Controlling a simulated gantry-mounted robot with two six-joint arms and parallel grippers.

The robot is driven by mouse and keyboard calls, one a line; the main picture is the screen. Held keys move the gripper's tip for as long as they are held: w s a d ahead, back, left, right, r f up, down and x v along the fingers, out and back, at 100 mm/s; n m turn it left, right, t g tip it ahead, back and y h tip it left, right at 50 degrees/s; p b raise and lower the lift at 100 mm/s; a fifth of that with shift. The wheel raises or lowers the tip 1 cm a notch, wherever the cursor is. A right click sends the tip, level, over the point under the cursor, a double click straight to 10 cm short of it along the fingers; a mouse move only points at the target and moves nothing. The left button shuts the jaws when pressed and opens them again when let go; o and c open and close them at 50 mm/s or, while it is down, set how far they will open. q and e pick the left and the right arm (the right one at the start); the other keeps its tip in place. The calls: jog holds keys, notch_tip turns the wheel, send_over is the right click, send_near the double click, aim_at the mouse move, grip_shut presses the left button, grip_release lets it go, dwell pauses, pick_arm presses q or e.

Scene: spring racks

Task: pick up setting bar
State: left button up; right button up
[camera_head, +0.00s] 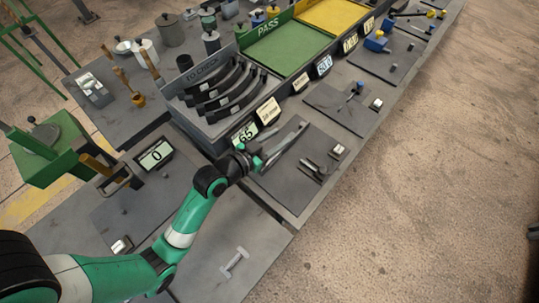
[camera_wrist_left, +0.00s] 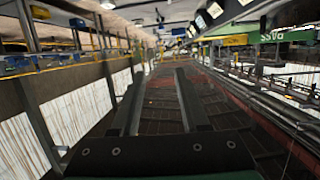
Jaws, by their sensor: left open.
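A short pale grey bar with wider ends (camera_head: 235,262), which looks like the setting bar, lies on the grey bench panel at the bottom of the head view. My left gripper (camera_head: 288,140) is well above and to the right of it in that view, over the dark mat beside the rack. Its two long fingers also show in the left wrist view (camera_wrist_left: 160,85), apart with nothing between them. The bar cannot be made out in the left wrist view. My right gripper is not in view.
A rack of dark curved parts (camera_head: 222,92) stands behind the gripper, beside the green PASS tray (camera_head: 285,50). Small tools (camera_head: 313,170) lie on the mat. A display reading 0 (camera_head: 155,155) and a green stand (camera_head: 50,150) are left. The panel around the bar is mostly clear.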

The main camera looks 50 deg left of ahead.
pick_arm(q)
jog(key=shift+n+g, duration=0.5)
jog(key=shift+g, duration=0.3)
jog(key=s+f+b, duration=0.1)
jog(key=f, duration=0.2)
jog(key=s+a+f+b, duration=0.1)
jog(key=f, duration=0.3)
jog(key=s+a+f+b, duration=0.1)
jog(key=s+f, duration=0.1)
jog(key=f, duration=0.2)
jog(key=shift+s+f, duration=0.1)
jog(key=shift+f, duration=0.2)
jog(key=shift+y, duration=0.4)
jog(key=shift+w+a, duration=0.1)
jog(key=shift+w, duration=0.15)
jog(key=b+x, duration=0.2)
jog(key=x, duration=0.4)
jog(key=shift+w, duration=0.4)
jog(key=x, duration=0.1)
jog(key=b+x, duration=0.2)
jog(key=x, duration=0.1)
jog(key=shift+d+f, duration=0.1)
jog(key=shift+d, duration=0.35)
jog(key=shift+w, duration=0.3)
jog(key=shift+a, duration=0.1)
grip_shut()
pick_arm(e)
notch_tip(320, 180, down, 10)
